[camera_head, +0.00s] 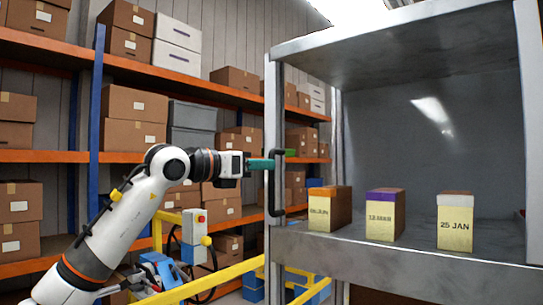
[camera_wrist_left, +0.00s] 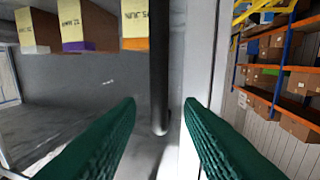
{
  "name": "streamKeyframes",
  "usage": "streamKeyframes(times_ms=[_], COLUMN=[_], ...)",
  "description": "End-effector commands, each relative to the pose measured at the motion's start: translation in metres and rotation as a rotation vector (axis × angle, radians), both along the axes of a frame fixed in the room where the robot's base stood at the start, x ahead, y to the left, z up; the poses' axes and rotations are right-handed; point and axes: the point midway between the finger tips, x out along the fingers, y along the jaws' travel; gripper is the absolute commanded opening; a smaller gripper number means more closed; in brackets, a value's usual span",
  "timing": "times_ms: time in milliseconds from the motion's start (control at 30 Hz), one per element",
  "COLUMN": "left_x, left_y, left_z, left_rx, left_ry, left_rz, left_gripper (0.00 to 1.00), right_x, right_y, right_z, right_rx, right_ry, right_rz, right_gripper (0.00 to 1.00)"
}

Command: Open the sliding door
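A black vertical handle (camera_head: 277,185) is fixed to a narrow pale upright (camera_head: 269,130) at the left front of the grey cabinet. No separate door panel can be made out; the cabinet's interior shows clearly. My left gripper (camera_head: 272,164) is at the handle's upper part, its green fingers pointing right. In the left wrist view the green fingers (camera_wrist_left: 160,100) are spread apart. The black handle (camera_wrist_left: 158,70) and the pale upright (camera_wrist_left: 195,60) show between them. I cannot tell whether the fingers touch the handle. My right gripper is not in view.
Several date-labelled boxes stand on the cabinet shelf (camera_head: 400,255), including one marked 25 JAN (camera_head: 455,222). Orange-beamed racks with cardboard boxes (camera_head: 135,118) fill the back left. A yellow rail (camera_head: 215,282) and a control box (camera_head: 194,228) stand near my left arm.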

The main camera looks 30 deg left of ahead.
Motion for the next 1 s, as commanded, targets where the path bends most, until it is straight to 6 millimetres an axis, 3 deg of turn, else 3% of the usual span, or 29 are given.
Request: streamKeyframes(times_ms=[33,233,600,633,833,1000], left_x=[0.010,0.032,0.038,0.038,0.038,0.038], left_y=[-0.003,-0.010,-0.011,-0.011,-0.011,-0.011], left_z=[0.003,0.002,-0.001,-0.001,-0.001,0.000], left_rx=[0.001,0.001,0.001,0.001,0.001,0.001], left_ry=[0.003,0.002,0.000,0.000,0.000,-0.001], left_rz=[-0.001,-0.001,0.000,0.000,0.000,0.000], left_gripper=[0.34,0.34,0.34,0.32,0.00,0.00], right_x=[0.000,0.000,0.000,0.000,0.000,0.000], right_y=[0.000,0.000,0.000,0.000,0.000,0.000], right_z=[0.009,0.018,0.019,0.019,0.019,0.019], right_rx=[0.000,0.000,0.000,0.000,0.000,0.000], right_ry=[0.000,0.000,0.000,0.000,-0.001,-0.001], right_rz=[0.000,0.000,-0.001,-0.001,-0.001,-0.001], right_gripper=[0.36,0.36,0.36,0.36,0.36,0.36])
